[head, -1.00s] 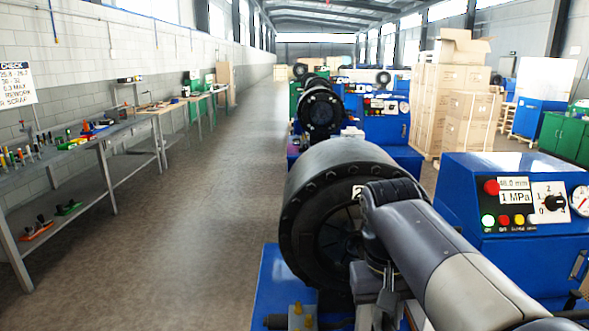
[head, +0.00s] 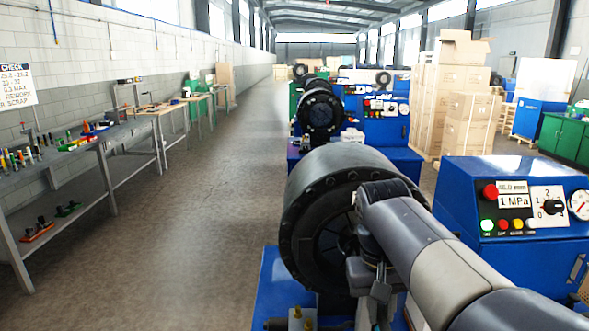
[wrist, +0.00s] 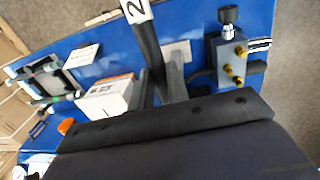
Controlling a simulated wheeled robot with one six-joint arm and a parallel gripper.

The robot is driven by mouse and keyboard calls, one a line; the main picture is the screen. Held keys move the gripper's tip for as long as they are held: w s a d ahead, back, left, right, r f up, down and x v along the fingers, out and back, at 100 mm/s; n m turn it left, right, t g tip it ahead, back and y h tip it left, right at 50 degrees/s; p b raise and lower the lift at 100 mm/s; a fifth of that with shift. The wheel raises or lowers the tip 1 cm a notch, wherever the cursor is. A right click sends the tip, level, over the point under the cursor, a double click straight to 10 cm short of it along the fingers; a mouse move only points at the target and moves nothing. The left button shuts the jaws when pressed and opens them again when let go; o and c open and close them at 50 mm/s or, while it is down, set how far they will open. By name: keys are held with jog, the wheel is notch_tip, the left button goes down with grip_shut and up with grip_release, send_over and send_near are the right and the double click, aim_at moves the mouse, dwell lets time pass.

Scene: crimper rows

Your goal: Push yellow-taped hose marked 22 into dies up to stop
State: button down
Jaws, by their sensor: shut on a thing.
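The crimper's round black head (head: 300,215) stands on a blue base, with its die opening (head: 332,243) facing me. Its bolted black edge (wrist: 170,120) fills the lower part of the wrist view. A black hose (wrist: 148,45) with a white tag (wrist: 136,10) reading 2, the rest cut off, runs down toward that edge. No yellow tape shows. My gripper (head: 378,288) is in front of the opening, low and to its right, shut on the hose. The head hides the hose's far end, so I cannot tell how deep it sits.
A blue control box (head: 510,210) with buttons, a knob and a gauge stands to the right. A block with brass fittings (wrist: 232,62) sits on the blue base. More crimpers (head: 320,112) stand behind. A workbench (head: 85,150) lines the left wall, with clear floor between.

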jog(key=shift+w+p, duration=0.4)
jog(key=shift+w, duration=0.5)
jog(key=shift+f, duration=0.1)
jog(key=shift+c, duration=0.4)
grip_release()
jog(key=shift+s, duration=0.1)
dwell(0.6)
jog(key=shift+a+r+p, duration=0.2)
jog(key=shift+r+p, duration=1.45)
jog(key=shift+r, duration=0.1)
jog(key=shift+a+r+p, duration=0.15)
jog(key=shift+r+p, duration=1.45)
jog(key=shift+r, duration=0.1)
jog(key=shift+f, duration=0.1)
